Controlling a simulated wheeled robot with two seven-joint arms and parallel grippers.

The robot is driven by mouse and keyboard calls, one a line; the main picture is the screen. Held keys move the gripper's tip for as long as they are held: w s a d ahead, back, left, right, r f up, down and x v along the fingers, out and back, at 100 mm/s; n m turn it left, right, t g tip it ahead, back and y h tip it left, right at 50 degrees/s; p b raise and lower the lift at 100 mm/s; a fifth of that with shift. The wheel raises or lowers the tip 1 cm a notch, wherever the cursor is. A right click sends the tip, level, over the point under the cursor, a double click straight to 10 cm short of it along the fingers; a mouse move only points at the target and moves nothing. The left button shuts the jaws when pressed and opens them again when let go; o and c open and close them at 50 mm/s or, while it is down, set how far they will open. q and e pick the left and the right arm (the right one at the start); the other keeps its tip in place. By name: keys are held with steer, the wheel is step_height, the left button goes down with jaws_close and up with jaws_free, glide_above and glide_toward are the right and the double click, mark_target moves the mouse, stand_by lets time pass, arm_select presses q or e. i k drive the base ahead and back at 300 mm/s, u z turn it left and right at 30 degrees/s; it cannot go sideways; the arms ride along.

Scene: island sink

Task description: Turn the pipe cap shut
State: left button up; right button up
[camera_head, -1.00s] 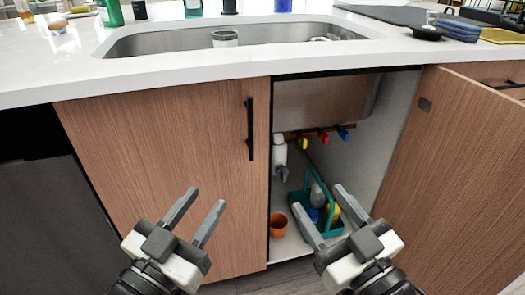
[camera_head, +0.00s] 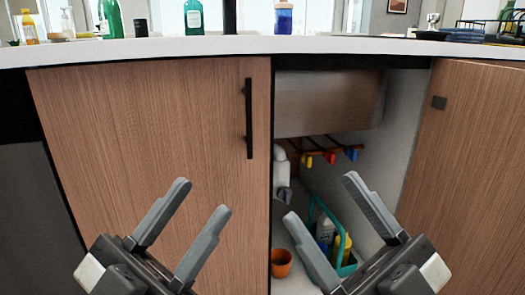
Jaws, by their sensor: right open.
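A white pipe (camera_head: 280,168) hangs inside the open part of the cabinet under the sink, partly hidden by the closed door's edge. A grey cap-like fitting (camera_head: 284,194) shows at its lower end; I cannot tell how far it is turned. My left gripper (camera_head: 200,200) is open and empty in front of the closed door, left of the pipe. My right gripper (camera_head: 321,198) is open and empty in front of the cabinet opening, its fingers low and to the right of the fitting. Neither gripper appears to touch the pipe.
Yellow (camera_head: 308,161), red (camera_head: 330,158) and blue (camera_head: 352,154) valve handles sit behind. An orange cup (camera_head: 281,264) and a teal caddy (camera_head: 347,270) with bottles stand on the cabinet floor. A closed door (camera_head: 150,150) with black handle is left, an open door (camera_head: 465,170) right.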

mark_target(284, 194)
steer(key=u, duration=2.65)
steer(key=k, duration=2.2)
steer(key=z, duration=1.65)
